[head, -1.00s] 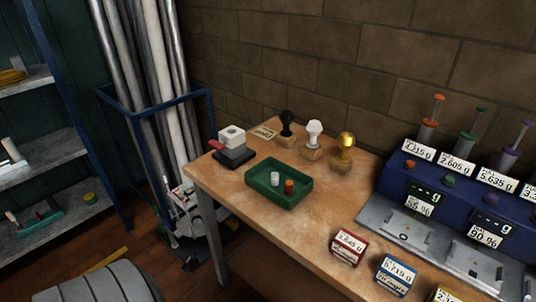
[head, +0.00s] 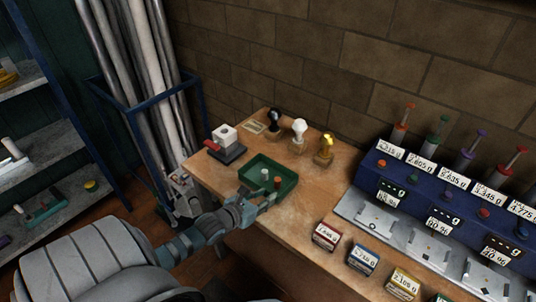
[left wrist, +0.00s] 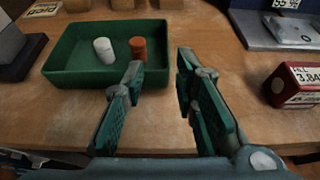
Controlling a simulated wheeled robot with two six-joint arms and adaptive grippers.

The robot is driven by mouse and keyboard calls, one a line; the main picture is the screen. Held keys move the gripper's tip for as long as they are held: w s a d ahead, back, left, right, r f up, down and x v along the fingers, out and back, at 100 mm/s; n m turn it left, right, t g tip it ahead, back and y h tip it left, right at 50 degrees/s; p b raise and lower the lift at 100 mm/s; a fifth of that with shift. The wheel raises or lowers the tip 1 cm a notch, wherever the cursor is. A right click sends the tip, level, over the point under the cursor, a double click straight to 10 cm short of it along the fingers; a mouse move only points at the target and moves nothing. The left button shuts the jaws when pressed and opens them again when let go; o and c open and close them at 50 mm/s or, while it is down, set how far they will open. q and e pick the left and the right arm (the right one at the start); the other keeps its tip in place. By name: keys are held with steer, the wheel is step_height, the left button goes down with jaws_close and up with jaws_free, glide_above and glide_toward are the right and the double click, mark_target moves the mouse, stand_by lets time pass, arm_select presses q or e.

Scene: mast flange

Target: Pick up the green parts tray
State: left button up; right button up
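The green parts tray (head: 283,194) sits on the wooden table near its front left edge. It holds a white cylinder (left wrist: 104,50) and an orange-brown cylinder (left wrist: 138,47). My left gripper (head: 258,203) is at the tray's near side in the head view. In the left wrist view the left gripper (left wrist: 160,68) is open and empty. One finger covers part of the tray's near right corner, and the other is just right of the tray (left wrist: 75,76). I cannot tell whether either finger touches it. My right gripper is not in view.
A stamp block (head: 226,144) and several knobbed stamps (head: 299,131) stand behind the tray. Labelled boxes (head: 326,236) line the table's front. A blue dispenser bench (head: 440,194) stands to the right. Bare table (head: 318,197) lies right of the tray.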

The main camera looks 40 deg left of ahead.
mark_target(289, 186)
arm_select(q)
steer(key=w+f+b, duration=0.2)
steer(key=f+b, duration=0.1)
steer(key=b, duration=0.2)
steer(key=shift+w+d, duration=0.15)
steer(key=shift+w, duration=0.2)
steer(key=b+x, duration=0.1)
steer(key=x, duration=0.2)
steer(key=b+x, duration=0.2)
steer(key=x, duration=0.1)
steer(key=r+b+x, duration=0.1)
steer(key=x, duration=0.2)
steer(key=shift+w+d+f, duration=0.1)
steer(key=shift+w+d, duration=0.3)
steer(key=shift+w, duration=0.25)
jaws_close()
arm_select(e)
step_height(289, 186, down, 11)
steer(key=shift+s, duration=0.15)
